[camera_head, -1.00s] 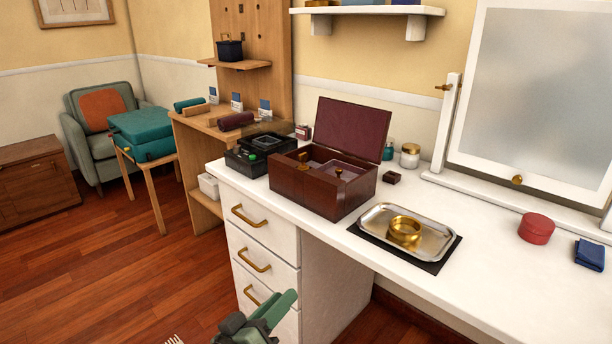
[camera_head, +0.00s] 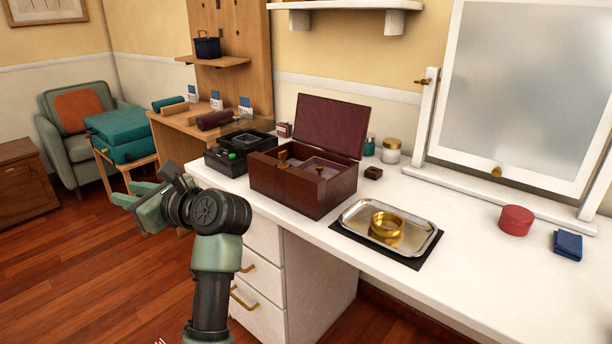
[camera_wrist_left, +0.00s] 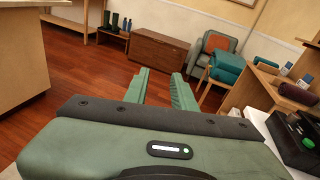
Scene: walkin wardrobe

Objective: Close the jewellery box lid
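The jewellery box (camera_head: 305,189) is dark reddish-brown wood and stands on the white dressing table. Its lid (camera_head: 331,125) is up, leaning slightly back, with a dark red lining. Compartments and brass-coloured pieces show inside. My left gripper (camera_head: 136,193) is to the left of the box, off the table's left edge, above the floor. Its green fingers point left, away from the box. In the left wrist view the two fingers (camera_wrist_left: 160,90) are apart with nothing between them. The box is not in the left wrist view. My right gripper is not in view.
A silver tray (camera_head: 350,213) with a gold bangle (camera_head: 386,226) lies right of the box. A black case (camera_head: 225,160) is on its left. A small dark block (camera_head: 373,172), jars (camera_head: 391,151) and a mirror (camera_head: 521,95) stand behind or right.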

